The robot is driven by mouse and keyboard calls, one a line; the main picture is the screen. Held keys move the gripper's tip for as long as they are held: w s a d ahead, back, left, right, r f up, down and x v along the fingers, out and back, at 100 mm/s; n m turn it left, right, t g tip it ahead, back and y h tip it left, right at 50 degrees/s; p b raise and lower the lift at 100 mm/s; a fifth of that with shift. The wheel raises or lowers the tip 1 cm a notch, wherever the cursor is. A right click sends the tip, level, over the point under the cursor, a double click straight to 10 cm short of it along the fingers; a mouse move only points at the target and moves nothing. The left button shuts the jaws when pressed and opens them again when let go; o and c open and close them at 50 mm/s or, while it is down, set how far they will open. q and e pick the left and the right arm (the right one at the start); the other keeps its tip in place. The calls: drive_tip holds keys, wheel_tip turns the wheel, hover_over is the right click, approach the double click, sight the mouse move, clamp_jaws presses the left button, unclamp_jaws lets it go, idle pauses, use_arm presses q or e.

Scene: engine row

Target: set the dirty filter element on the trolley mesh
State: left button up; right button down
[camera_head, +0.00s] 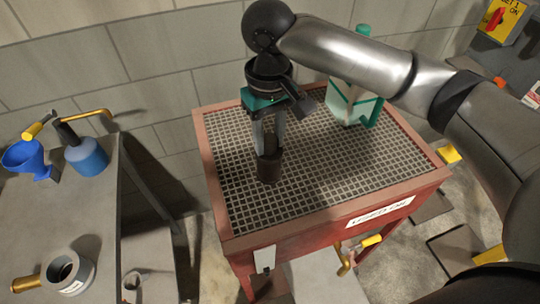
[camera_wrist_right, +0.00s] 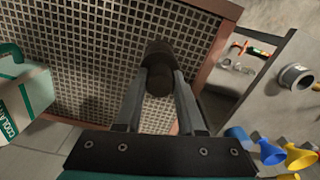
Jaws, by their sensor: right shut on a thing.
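The dirty filter element (camera_head: 269,167) is a dark brown cylinder. My right gripper (camera_head: 269,148) points down over the trolley and is shut on the element's upper part. In the right wrist view the element (camera_wrist_right: 158,55) sits between the two grey fingers (camera_wrist_right: 160,78). The trolley mesh (camera_head: 325,180) is a grid top in a red frame, and it also shows in the right wrist view (camera_wrist_right: 90,50). The element is upright over the left-middle part of the mesh, at it or very close above. I cannot tell whether it touches. My left gripper is not in view.
A white and green jug (camera_head: 352,104) stands on the mesh's far right. A grey bench (camera_head: 75,215) at left carries a blue funnel (camera_head: 28,161), a blue can (camera_head: 86,156) and a grey ring-shaped part (camera_head: 68,274). The mesh's front and right are clear.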

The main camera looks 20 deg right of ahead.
sight(269, 156)
drive_tip(key=shift+w+f, duration=0.1)
drive_tip(key=shift+f, duration=2.7)
drive_tip(key=c, duration=0.5)
unclamp_jaws()
wheel_tip(269, 156, up, 12)
drive_tip(key=shift+r, duration=0.15)
